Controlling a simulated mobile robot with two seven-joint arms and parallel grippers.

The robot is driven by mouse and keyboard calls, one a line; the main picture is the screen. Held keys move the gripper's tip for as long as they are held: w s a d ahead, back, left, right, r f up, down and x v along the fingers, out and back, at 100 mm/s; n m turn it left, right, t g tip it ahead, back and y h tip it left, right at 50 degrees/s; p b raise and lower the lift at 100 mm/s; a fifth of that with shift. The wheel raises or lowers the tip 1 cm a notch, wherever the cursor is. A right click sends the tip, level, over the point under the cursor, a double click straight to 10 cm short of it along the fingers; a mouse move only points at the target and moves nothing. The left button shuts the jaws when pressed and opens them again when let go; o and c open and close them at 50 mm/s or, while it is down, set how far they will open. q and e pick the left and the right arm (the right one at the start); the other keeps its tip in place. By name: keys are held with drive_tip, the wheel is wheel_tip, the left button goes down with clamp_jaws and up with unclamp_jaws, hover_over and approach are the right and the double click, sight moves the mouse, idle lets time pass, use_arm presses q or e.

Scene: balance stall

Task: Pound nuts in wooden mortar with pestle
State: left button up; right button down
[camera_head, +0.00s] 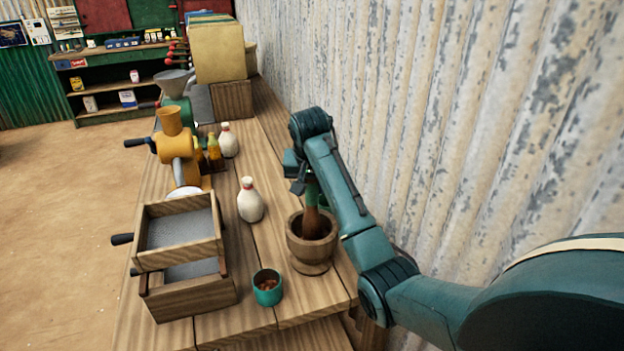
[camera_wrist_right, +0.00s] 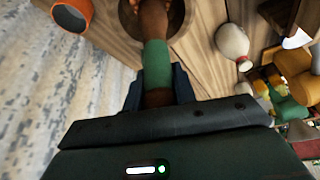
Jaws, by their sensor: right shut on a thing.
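The wooden mortar (camera_head: 312,250) stands on the wooden table near its right edge, in the middle of the head view. The pestle (camera_head: 311,212) stands in the mortar with its lower end inside the bowl. My right gripper (camera_head: 305,188) is above the mortar, shut on the pestle. The right wrist view shows the pestle's green band (camera_wrist_right: 157,68) between my fingers, with the mortar (camera_wrist_right: 178,22) beyond it. What lies in the bottom of the mortar is hidden. A teal cup (camera_head: 267,290) holding brown nuts stands in front of the mortar. My left gripper is not in view.
A white bottle (camera_head: 250,204) stands left of the mortar. A wooden sieve box (camera_head: 190,295) sits at front left. A yellow grinder (camera_head: 178,150), several bottles and stacked goods stand farther back. A corrugated wall (camera_head: 450,120) is close on the right.

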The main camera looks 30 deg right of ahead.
sight(312, 197)
drive_tip(key=shift+f, duration=0.1)
idle(0.5)
wheel_tip(312, 197, down, 4)
drive_tip(key=shift+r, duration=0.2)
drive_tip(key=shift+r+p, duration=0.4)
drive_tip(key=shift+r, duration=1.4)
drive_tip(key=shift+f+b, duration=0.35)
drive_tip(key=shift+f, duration=1.4)
drive_tip(key=shift+r, duration=1.8)
